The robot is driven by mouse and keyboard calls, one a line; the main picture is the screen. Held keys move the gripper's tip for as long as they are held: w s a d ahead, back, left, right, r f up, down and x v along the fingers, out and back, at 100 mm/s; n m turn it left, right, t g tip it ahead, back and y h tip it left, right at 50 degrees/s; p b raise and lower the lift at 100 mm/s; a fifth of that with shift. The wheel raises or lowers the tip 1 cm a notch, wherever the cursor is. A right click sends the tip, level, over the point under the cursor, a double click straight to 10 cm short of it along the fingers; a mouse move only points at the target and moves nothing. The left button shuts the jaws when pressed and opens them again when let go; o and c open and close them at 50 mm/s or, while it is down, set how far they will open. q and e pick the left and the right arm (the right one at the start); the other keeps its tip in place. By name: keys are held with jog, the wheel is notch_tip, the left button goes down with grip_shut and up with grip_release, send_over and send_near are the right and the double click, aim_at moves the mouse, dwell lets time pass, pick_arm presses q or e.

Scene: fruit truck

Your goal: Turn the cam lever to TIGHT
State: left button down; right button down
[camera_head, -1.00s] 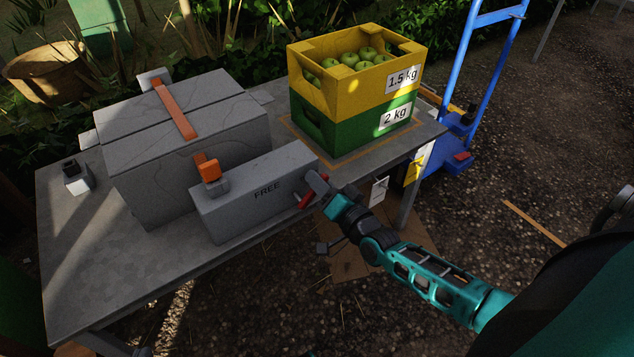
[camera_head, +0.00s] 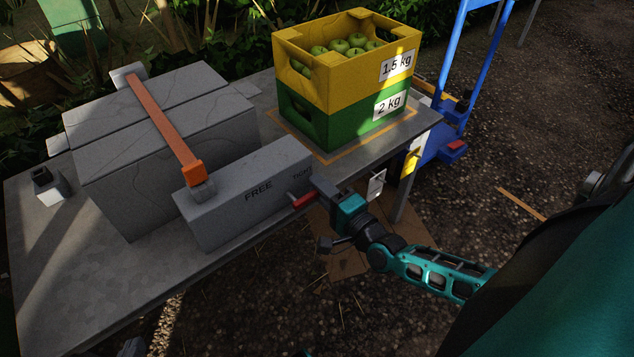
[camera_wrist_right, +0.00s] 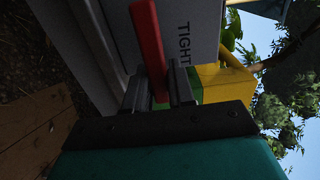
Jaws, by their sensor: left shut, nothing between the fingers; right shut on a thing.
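The cam lever is a red handle (camera_head: 303,200) at the right end of a long grey block (camera_head: 225,205) marked FREE and TIGHT. In the right wrist view the red lever (camera_wrist_right: 148,35) stands between my fingers, beside the word TIGHT. My right gripper (camera_head: 313,192) is shut on the lever; it also shows in the wrist view (camera_wrist_right: 160,88). An orange strap (camera_head: 165,120) runs straight over the large grey box (camera_head: 150,175) to a small grey piece on the block. A grey tip at the bottom left edge seems to be my left gripper (camera_head: 133,347), mostly cut off.
A yellow crate (camera_head: 345,75) of green apples sits on a green crate (camera_head: 345,125) at the table's right end. A small dark-and-white object (camera_head: 46,187) stands at the left. A blue hand truck (camera_head: 484,60) is beyond. The table's (camera_head: 60,270) front left is bare.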

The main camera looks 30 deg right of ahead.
pick_arm(q)
jog(key=shift+w+f, duration=0.1)
jog(key=shift+w, duration=0.05)
pick_arm(e)
jog(key=shift+f, duration=0.15)
jog(key=c, duration=1)
grip_release()
jog(key=shift+c, duration=0.2)
pick_arm(q)
jog(key=shift+a+r+y+p, duration=0.3)
jog(key=shift+a+r+p, duration=0.2)
jog(key=shift+p, duration=0.75)
pick_arm(e)
jog(key=s+d, duration=0.1)
jog(key=s, duration=1.2)
